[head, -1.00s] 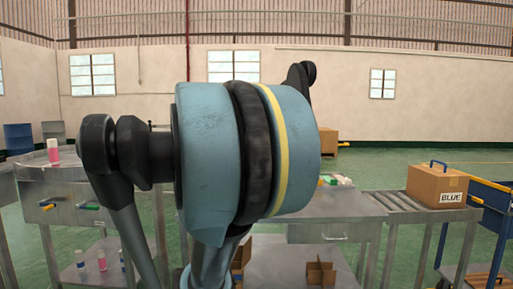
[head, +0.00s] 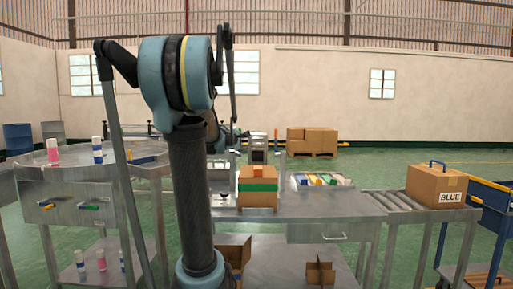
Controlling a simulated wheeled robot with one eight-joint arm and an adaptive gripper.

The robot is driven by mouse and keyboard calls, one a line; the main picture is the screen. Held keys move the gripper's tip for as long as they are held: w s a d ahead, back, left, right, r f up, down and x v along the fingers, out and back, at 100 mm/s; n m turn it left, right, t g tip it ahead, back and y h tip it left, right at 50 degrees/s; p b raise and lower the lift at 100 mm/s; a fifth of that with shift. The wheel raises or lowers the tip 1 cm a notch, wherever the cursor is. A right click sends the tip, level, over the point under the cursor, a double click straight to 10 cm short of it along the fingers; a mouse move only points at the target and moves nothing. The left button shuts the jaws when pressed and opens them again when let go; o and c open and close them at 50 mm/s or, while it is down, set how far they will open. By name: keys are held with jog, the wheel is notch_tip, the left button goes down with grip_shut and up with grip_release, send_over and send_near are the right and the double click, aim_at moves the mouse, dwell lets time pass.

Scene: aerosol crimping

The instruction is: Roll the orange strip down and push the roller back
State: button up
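A cardboard box (head: 258,200) with a green band stands on the metal workbench, just right of my arm's column in the head view. An orange strip (head: 258,172) shows at its top middle, upright and short. A small machine with a dark and white front (head: 258,152) stands behind the box. I cannot tell which part is the roller. The far end of my arm shows small behind my arm links, left of that machine. My gripper's fingers are too small and too covered to make out, so I cannot see whether they hold anything.
The metal workbench (head: 325,205) has free room right of the box. Colored items (head: 322,180) lie at its back. A roller conveyor (head: 395,203) carries a box marked BLUE (head: 437,186) at right.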

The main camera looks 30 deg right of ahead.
jog(key=x, duration=1.6)
jog(key=shift+w+d, duration=0.15)
